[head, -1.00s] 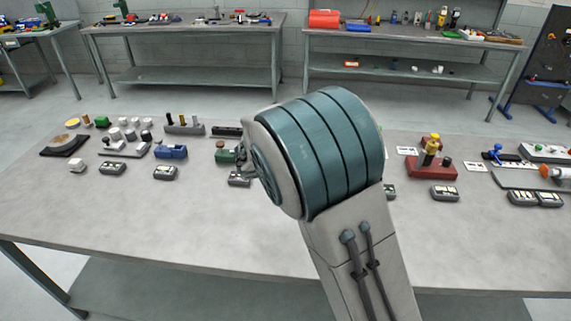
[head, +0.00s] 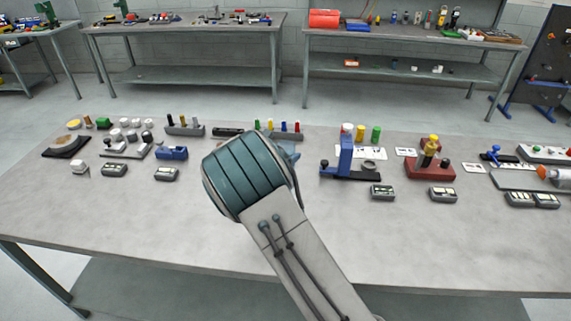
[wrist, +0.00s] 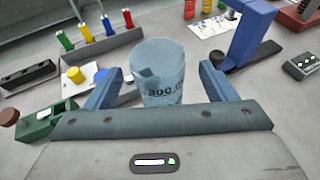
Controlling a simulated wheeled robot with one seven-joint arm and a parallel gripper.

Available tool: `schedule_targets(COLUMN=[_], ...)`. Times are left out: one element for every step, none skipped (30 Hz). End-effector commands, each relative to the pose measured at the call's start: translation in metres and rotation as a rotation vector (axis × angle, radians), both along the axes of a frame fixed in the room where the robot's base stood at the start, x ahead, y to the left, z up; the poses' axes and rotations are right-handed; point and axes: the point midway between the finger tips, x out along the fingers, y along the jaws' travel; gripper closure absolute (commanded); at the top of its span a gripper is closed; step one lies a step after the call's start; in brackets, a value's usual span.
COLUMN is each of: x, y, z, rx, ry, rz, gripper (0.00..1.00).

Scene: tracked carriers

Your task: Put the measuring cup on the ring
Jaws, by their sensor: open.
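The measuring cup (wrist: 158,72) is translucent pale blue with dark volume marks. In the wrist view it stands between the two blue fingers of my gripper (wrist: 162,70). The gripper is open, with a gap visible on each side of the cup. In the head view my arm's large teal joint hides the gripper and the cup.
A blue upright on a dark track (head: 346,158) stands to the right, with a red block (head: 430,168) beyond it. A rack of coloured pegs (wrist: 100,42) and a green block (wrist: 45,122) are at left in the wrist view. The table's front is clear.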

Motion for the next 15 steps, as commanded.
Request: schedule_targets(x=[0.003,0.005,0.009,0.013,0.016,0.021,0.025,0.028,0.033,0.036,0.038,0.041,0.043,0.044,0.044], y=[-0.002,-0.003,-0.004,-0.005,-0.007,-0.009,-0.01,-0.011,-0.013,-0.014,-0.016,-0.016,-0.017,-0.017,-0.018], z=[0.0,0.0,-0.001,-0.002,-0.003,-0.005,-0.006,-0.007,-0.01,-0.011,-0.012,-0.014,-0.015,-0.016,-0.016], rx=[-0.001,-0.001,-0.001,-0.003,-0.003,-0.003,-0.003,-0.003,-0.002,-0.002,-0.001,-0.001,-0.001,-0.001,-0.001], ry=[0.001,0.001,0.001,0.0,0.0,0.0,0.0,0.001,0.0,0.0,0.0,-0.001,-0.001,-0.001,-0.001], rz=[-0.001,-0.002,-0.002,-0.001,-0.002,-0.002,-0.002,-0.002,-0.002,-0.002,-0.003,-0.002,-0.002,-0.002,-0.001], gripper=[0.23,0.23,0.23,0.23,0.23,0.23,0.23,0.23,0.23,0.23,0.23,0.23,0.23,0.23,0.23])
